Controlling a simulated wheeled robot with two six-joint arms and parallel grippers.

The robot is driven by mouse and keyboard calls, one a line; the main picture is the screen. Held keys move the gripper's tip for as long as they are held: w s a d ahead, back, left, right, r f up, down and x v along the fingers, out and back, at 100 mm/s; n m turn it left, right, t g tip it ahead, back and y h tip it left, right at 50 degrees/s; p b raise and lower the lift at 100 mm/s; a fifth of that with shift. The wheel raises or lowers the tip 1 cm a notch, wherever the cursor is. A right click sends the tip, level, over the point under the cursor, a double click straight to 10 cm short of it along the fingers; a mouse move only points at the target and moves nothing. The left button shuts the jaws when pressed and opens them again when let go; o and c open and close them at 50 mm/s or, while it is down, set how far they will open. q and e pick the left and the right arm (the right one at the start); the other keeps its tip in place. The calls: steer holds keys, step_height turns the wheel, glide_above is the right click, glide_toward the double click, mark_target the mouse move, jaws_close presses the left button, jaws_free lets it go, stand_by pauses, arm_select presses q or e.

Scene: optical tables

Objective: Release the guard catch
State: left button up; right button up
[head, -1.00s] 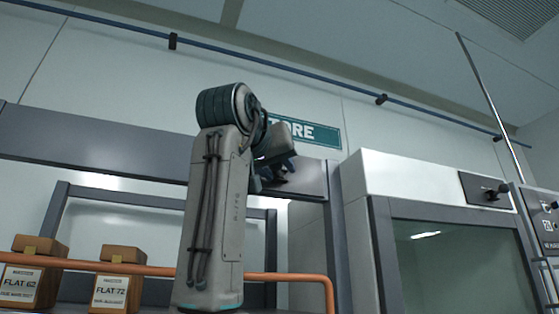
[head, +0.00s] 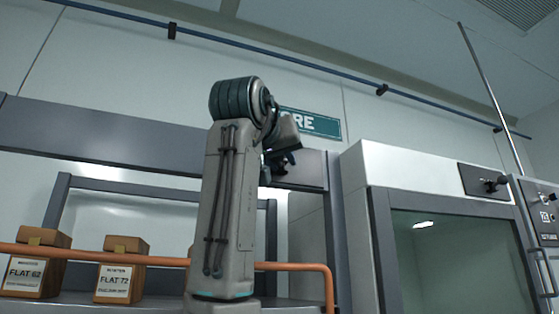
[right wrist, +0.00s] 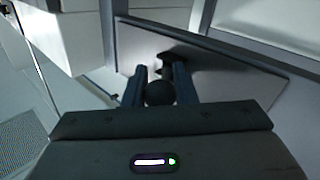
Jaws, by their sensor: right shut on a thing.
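My right gripper (head: 281,164) is in front of the right end of the grey overhead beam of the store. In the right wrist view its two fingers (right wrist: 161,84) are shut on a round black knob (right wrist: 160,94), which I take to be the guard catch. A black bracket (right wrist: 174,60) shows just beyond the knob on a grey panel (right wrist: 225,75). In the head view the knob is hidden by the gripper and arm. My left gripper is not in view.
An orange rail (head: 300,266) runs across the front of the store shelf, with wooden boxes (head: 123,270) behind it at left. A white cabinet (head: 400,176) with a dark glass front stands at right, with a black-knobbed plate (head: 484,182) near its top.

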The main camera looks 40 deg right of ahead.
steer(key=n+t+y+b, duration=0.2)
steer(key=d+n+t+y+b, duration=0.1)
steer(key=t+y, duration=0.1)
steer(key=shift+s+d+f+n, duration=0.1)
steer(key=shift+s+f+n, duration=0.1)
steer(key=shift+s+n, duration=0.15)
steer(key=n+t+y+b, duration=0.1)
steer(key=n+y, duration=0.1)
steer(key=d+n+t+y+b, duration=0.1)
steer(key=y, duration=0.2)
steer(key=shift+s+d+n+y, duration=0.1)
steer(key=shift+d+n+y, duration=0.05)
steer(key=shift+n+y, duration=0.2)
steer(key=n+y, duration=0.1)
steer(key=y, duration=0.1)
steer(key=d+n+t+y+b, duration=0.1)
steer(key=y, duration=0.1)
steer(key=shift+r+n, duration=0.1)
steer(key=shift+n, duration=0.2)
steer(key=shift+w+r+n+y+b, duration=0.1)
steer(key=shift+w+n+y+b, duration=0.15)
steer(key=shift+n+y, duration=0.65)
steer(key=shift+y, duration=0.25)
steer(key=o, duration=0.7)
steer(key=shift+w, duration=0.1)
